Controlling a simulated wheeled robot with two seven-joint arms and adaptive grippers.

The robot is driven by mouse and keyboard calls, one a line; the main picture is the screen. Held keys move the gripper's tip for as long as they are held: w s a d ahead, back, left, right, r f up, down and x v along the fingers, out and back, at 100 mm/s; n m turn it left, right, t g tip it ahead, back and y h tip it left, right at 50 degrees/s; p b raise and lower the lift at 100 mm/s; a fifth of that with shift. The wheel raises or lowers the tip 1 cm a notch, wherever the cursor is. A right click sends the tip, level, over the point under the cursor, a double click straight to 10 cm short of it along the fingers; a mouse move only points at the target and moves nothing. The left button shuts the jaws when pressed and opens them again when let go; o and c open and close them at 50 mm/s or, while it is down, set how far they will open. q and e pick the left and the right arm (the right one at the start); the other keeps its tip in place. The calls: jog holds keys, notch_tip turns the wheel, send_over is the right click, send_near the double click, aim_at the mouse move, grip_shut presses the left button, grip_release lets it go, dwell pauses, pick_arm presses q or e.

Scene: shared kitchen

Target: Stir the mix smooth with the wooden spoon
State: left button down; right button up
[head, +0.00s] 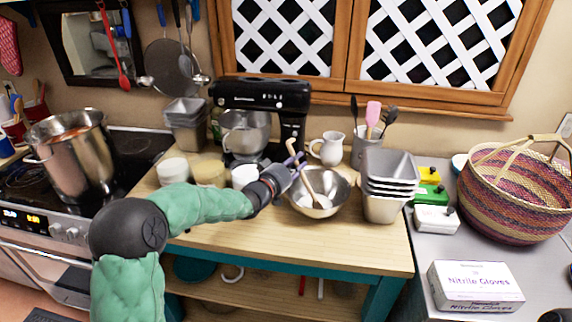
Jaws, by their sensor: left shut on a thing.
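A wooden spoon (306,180) slants in a metal mixing bowl (335,197) on the wooden worktop. Its upper end leans up and left, and its lower end is down in the bowl. A little whitish mix (322,201) shows at the bottom of the bowl; how smooth it is I cannot tell. My left gripper (294,167) is at the bowl's left rim, shut on the spoon's handle. The fingers partly hide the handle.
Stacked metal pans (385,190) stand close to the bowl's right. A black stand mixer (260,95), a white pitcher (327,148) and a utensil crock (363,150) stand behind it. White tubs (173,171) stand left. The front worktop is clear.

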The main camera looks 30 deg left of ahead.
pick_arm(q)
jog(key=a+r+p, duration=0.1)
jog(key=r+p, duration=0.3)
jog(key=r, duration=0.1)
jog(key=w+r+p, duration=0.1)
jog(key=r+p, duration=0.3)
jog(key=r, duration=0.1)
jog(key=w+a+r+p, duration=0.1)
jog(key=r+p, duration=0.3)
jog(key=r, duration=0.1)
jog(key=shift+w+a+r, duration=0.2)
jog(key=shift+a+r, duration=0.1)
jog(key=shift+a, duration=0.05)
dwell(0.6)
